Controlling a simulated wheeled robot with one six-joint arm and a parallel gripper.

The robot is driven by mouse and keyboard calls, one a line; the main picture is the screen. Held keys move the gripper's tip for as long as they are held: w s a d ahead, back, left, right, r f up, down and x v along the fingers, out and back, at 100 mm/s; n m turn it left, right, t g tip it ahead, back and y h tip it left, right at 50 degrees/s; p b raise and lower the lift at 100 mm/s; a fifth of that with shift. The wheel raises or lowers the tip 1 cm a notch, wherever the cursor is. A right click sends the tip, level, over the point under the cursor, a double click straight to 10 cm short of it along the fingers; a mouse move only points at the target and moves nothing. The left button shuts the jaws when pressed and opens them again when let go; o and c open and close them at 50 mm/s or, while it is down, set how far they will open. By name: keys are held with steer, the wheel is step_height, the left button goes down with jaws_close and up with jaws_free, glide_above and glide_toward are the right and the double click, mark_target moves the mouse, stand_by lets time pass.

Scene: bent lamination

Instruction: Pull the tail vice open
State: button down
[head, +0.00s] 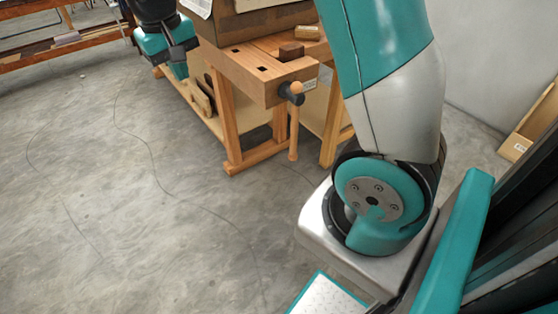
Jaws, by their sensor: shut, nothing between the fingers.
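The tail vice (291,78) is the wooden block at the near corner of the wooden workbench (236,62). I cannot tell how far the vice jaw stands from the bench. My gripper (179,69), teal and dark grey, is at the upper left, left of the bench's left edge in the picture. It is shut and empty, apart from the vice handle.
A dark brown block (291,50) and a lighter wood piece (307,32) sit on the bench top, with a large wooden box (262,22) behind. A wooden rack (60,45) stands at the far left. The grey floor (110,200) in front is clear. My arm covers the right.

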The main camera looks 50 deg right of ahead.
steer(key=w+d+f+m+g+h+b, duration=0.1)
steer(key=w+d+f+m+g+b, duration=0.2)
steer(key=d+f, duration=0.4)
steer(key=w+d+f+m+h+b, duration=0.1)
steer(key=w+d+f+m+b, duration=0.15)
steer(key=d+f+m, duration=0.55)
steer(key=w+d+f+m+g+h+b, duration=0.2)
steer(key=w+d+f+b, duration=0.15)
steer(key=f, duration=0.65)
steer(key=s+d+f+m+g+p, duration=0.1)
steer(key=s+d+f+m, duration=0.4)
steer(key=s+f, duration=0.9)
steer(key=d+g, duration=0.1)
steer(key=d, duration=0.2)
steer(key=shift+d+f+y, duration=0.2)
steer(key=shift+f+y, duration=0.1)
steer(key=shift+f, duration=0.05)
steer(key=shift+s, duration=0.1)
